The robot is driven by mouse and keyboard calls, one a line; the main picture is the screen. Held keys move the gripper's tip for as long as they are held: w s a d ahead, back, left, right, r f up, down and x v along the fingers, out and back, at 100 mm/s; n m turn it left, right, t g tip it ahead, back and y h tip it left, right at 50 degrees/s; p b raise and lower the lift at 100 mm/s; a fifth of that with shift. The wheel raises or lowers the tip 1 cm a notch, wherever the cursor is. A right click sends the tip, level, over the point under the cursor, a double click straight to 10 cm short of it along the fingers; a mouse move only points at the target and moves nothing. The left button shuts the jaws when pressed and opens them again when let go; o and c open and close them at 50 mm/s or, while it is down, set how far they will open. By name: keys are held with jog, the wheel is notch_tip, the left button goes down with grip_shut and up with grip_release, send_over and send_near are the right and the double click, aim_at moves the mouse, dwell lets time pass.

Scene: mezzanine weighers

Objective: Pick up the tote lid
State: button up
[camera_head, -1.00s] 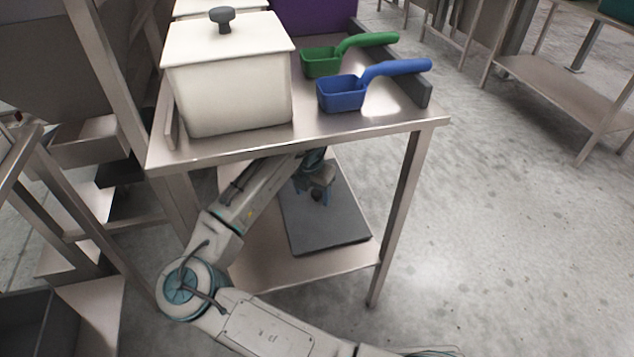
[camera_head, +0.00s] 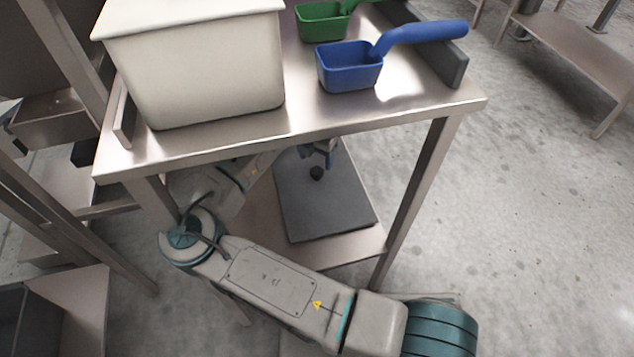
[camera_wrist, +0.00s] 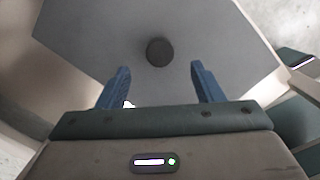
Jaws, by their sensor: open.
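The tote lid (camera_head: 325,207) is a flat dark grey slab with a round black knob (camera_head: 316,173). It lies on the lower shelf of the steel table. In the wrist view the lid (camera_wrist: 100,40) fills the upper picture and its knob (camera_wrist: 159,52) shows just beyond and between the blue fingertips. My gripper (camera_wrist: 160,78) is open and empty, with one finger on each side of the knob's line. In the head view my gripper (camera_head: 318,150) is under the tabletop, close to the knob and partly hidden by the table's edge.
The steel tabletop (camera_head: 400,115) hangs over my arm. A cream tote (camera_head: 205,70), a blue scoop (camera_head: 350,68) and a green scoop (camera_head: 322,22) stand on it. A table leg (camera_head: 415,195) is to the right of the lid. Open floor (camera_head: 540,220) lies further right.

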aim_at(317, 171)
jog(key=f+b, duration=0.1)
jog(key=f, duration=0.1)
jog(key=f+b, duration=0.3)
jog(key=shift+w+d+f, duration=0.15)
jog(key=shift+w+f, duration=0.15)
jog(key=shift+f, duration=0.05)
jog(key=shift+r, duration=0.1)
jog(key=shift+c, duration=0.3)
grip_shut()
